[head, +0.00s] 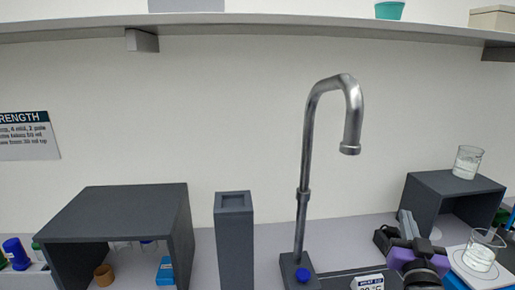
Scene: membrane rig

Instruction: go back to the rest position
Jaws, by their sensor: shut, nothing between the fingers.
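My gripper (406,224) is at the lower right in the head view, with purple and black parts of my arm below it. Its grey fingers point away from me and look closed, with nothing seen between them. It is in front of the dark shelf box (425,187) and to the left of a glass beaker with clear liquid (482,250). The lower part of my arm is cut off by the bottom edge.
A tall metal faucet (307,150) rises from the bench near the middle. A dark post (234,240) and an open dark box (115,205) stand left. Another beaker (467,162) stands on the right box. A wall shelf (250,27) spans the top.

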